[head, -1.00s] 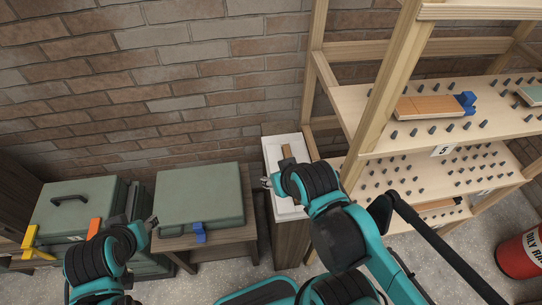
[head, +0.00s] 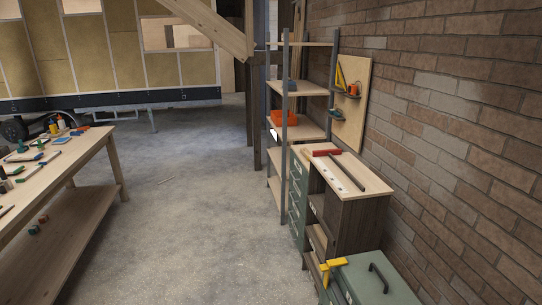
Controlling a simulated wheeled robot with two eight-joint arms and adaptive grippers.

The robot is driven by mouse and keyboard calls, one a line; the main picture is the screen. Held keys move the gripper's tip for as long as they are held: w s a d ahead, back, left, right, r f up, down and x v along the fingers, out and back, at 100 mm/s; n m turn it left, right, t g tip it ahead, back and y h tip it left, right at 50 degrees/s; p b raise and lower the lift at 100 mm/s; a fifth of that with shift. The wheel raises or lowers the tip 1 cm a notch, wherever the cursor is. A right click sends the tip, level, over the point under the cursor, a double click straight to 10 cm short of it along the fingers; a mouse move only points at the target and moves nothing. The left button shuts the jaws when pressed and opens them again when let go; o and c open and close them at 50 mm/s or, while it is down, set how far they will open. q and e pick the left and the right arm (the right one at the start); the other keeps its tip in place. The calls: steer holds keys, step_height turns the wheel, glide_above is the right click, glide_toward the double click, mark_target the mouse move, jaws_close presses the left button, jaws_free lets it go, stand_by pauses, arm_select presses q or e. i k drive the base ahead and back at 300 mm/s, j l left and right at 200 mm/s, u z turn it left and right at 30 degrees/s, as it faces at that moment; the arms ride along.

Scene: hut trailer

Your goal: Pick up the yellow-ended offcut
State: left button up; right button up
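I cannot make out a yellow-ended offcut in the head view. Two small blocks lie on the lower shelf of the workbench at the left: a reddish-brown block (head: 43,218) and a dark bluish block (head: 33,231). Both are too small to tell their ends. A yellow clamp-like tool (head: 332,267) is at the edge of the green case (head: 372,281) at the bottom right. Neither of my grippers shows in this view.
The wooden workbench (head: 95,148) at the left carries several tools and bottles. A cabinet (head: 372,184) with a red-headed hammer (head: 328,153) stands by the brick wall. Behind it is a shelf rack with an orange bin (head: 284,117). The concrete floor between is clear.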

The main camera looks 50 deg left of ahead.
mark_target(305, 151)
steer(key=u, duration=1.5)
steer(key=i+j+u, duration=0.1)
steer(key=i+u, duration=0.35)
steer(key=i, duration=3.2)
steer(key=i+j+z, duration=0.1)
steer(key=i+z, duration=0.3)
steer(key=i, duration=0.15)
steer(key=i+j+z, duration=0.25)
steer(key=i+z, duration=0.15)
steer(key=i+j+z, duration=0.4)
steer(key=i+j, duration=0.05)
steer(key=i, duration=0.1)
